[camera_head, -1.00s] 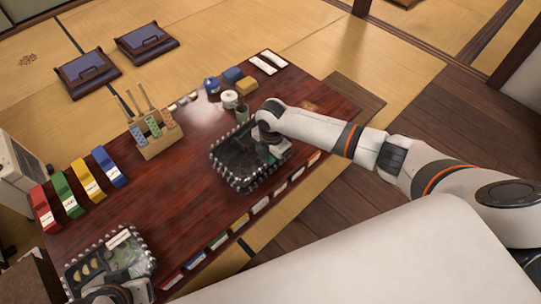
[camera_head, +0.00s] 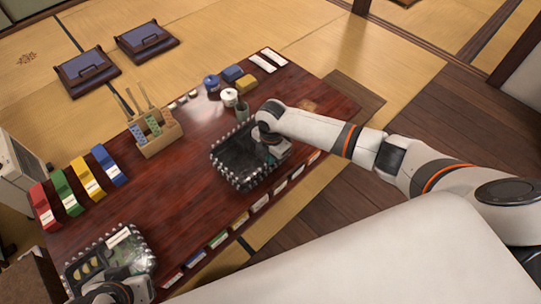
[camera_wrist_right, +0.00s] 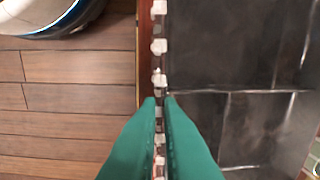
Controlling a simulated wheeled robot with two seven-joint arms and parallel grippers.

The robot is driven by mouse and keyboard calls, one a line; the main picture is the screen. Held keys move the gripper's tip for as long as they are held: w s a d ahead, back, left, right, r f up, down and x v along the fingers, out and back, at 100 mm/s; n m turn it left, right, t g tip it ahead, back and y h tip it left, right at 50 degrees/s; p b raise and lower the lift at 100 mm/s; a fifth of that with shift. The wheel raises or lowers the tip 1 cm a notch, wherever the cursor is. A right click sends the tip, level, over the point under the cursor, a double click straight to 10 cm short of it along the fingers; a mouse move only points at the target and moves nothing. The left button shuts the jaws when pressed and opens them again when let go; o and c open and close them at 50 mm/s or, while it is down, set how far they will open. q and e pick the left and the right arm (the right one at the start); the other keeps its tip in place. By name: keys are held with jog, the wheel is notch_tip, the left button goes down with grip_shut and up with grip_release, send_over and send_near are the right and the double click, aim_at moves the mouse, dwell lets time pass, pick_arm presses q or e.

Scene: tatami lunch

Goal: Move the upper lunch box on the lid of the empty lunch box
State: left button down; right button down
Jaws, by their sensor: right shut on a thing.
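A dark, divided lunch box (camera_head: 228,168) with a beaded light rim sits at the table's right front in the head view. My right gripper (camera_head: 268,143) is over its right side. In the right wrist view, the green fingers of my right gripper (camera_wrist_right: 160,102) are shut on the beaded rim of the lunch box (camera_wrist_right: 240,125), whose visible compartments look dark and empty. A second beaded lunch box (camera_head: 134,246) with pale round items stands at the lower left. My left gripper (camera_head: 128,290) is at its near side; its fingers cannot be made out. Whether boxes or lids are stacked is unclear.
The red-brown table (camera_head: 185,195) has a clear middle between the boxes. A wooden holder (camera_head: 158,140) with upright sticks, a white pot (camera_head: 229,97) and a blue pot (camera_head: 211,84) stand behind. Coloured packets (camera_head: 67,194) lie at the left; small cards line the front edge.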

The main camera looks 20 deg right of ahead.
jog(key=shift+f, duration=0.45)
dwell(0.5)
jog(key=c, duration=0.9)
grip_release()
jog(key=shift+c, duration=0.2)
jog(key=shift+r, duration=0.1)
